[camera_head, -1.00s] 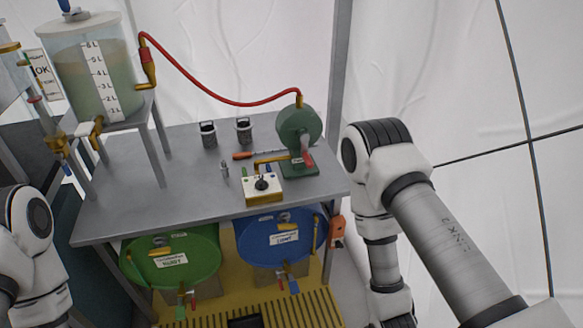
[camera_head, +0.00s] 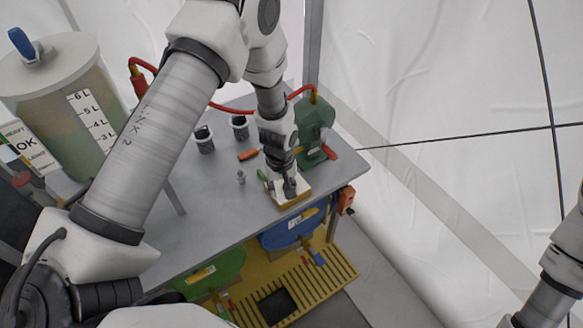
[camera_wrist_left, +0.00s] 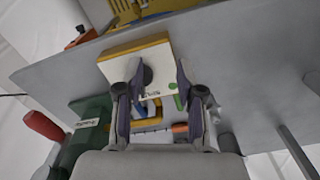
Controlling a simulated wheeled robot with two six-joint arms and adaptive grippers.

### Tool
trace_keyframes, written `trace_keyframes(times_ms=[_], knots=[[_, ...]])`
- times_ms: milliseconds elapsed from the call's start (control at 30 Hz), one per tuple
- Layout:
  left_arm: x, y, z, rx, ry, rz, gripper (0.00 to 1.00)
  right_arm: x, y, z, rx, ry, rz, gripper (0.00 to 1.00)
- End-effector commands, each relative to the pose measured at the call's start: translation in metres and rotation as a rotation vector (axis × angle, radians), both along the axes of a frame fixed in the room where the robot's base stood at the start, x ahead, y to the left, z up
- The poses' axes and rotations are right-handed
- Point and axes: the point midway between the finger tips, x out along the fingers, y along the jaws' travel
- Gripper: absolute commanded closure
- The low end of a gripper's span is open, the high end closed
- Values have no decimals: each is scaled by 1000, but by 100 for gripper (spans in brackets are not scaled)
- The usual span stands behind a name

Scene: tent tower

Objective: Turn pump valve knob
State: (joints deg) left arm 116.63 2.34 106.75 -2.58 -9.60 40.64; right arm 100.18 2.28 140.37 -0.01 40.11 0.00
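The pump valve box (camera_head: 296,201), cream with a yellow base, sits near the front right of the grey table. In the left wrist view the box (camera_wrist_left: 124,62) shows its black round knob (camera_wrist_left: 147,76). My left gripper (camera_head: 287,190) is over the box and hides most of its top in the head view. In the wrist view its two fingers (camera_wrist_left: 160,78) are spread, with the knob between them, closer to the left finger. Whether a finger touches the knob I cannot tell. My right arm shows at the lower right of the head view; its gripper is out of frame.
The green pump (camera_head: 316,118) with a red handle stands behind the box on the right. A red hose (camera_head: 226,107) runs to it. Two dark-topped canisters (camera_head: 239,128) and a small metal fitting (camera_head: 241,177) stand nearby. A big tank (camera_head: 60,100) is at left.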

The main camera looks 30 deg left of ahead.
Motion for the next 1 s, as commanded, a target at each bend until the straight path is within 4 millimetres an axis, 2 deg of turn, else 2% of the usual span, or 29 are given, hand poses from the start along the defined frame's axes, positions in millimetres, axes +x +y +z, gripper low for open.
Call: trace_keyframes(times_ms=[33, 100, 200, 267, 600, 700, 900, 933, 1000], knots=[[21, 1, 20, 2, -9, 50, 62, 1, 0, 4, 0, -1, 0, 51], [40, 3, 40, 7, -6, 116, 62, 1, 0, 5, 0, -2, 0, 51], [49, 4, 49, 10, 5, 162, 62, 1, 0, 7, 0, -2, 0, 51], [50, 4, 44, 11, 8, 168, 62, 1, 0, 9, 0, -2, 0, 51], [49, 4, -16, 10, 7, 165, 62, 1, 0, 25, 0, -2, 0, 51], [49, 4, -24, 10, 7, 164, 62, 1, 0, 26, 0, -2, 0, 51], [49, 4, -26, 10, 6, 164, 62, 1, 0, 25, 0, -1, 0, 51], [49, 4, -26, 10, 6, 164, 66, 1, 0, 25, 0, -1, 0, 51], [49, 4, -26, 10, 6, 164, 91, 1, 0, 25, 0, -1, 0, 51]])
